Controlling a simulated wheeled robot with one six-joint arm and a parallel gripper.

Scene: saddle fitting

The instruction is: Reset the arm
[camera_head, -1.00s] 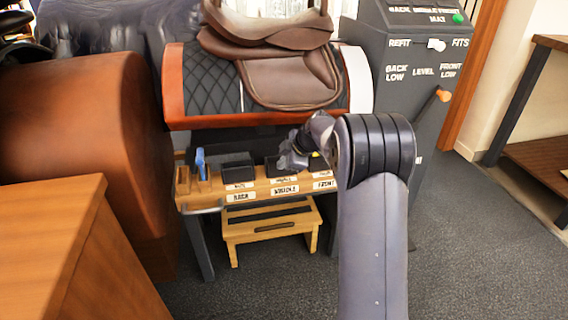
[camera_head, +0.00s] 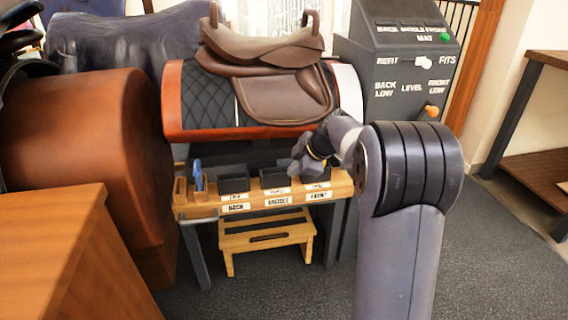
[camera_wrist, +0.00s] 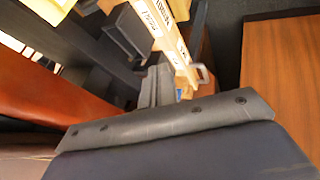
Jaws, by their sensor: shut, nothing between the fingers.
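My gripper (camera_head: 303,163) is in front of the saddle stand, just above the right part of the wooden tool rack (camera_head: 250,208). It is dark grey and small in the head view. In the wrist view its shut fingers (camera_wrist: 158,88) point toward the rack, with nothing between them. My bent arm rises on the right of the head view. The brown saddle (camera_head: 280,92) sits on a black quilted pad (camera_head: 205,98) over the stand, above and behind my gripper. I cannot tell whether the gripper touches the rack.
The rack holds black bins (camera_head: 233,183) and a blue-handled tool (camera_head: 198,176). A wooden step stool (camera_head: 266,240) stands below. A grey control panel (camera_head: 405,75) is at the right back. A wooden cabinet (camera_head: 75,260) is at left front. Floor at right is clear.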

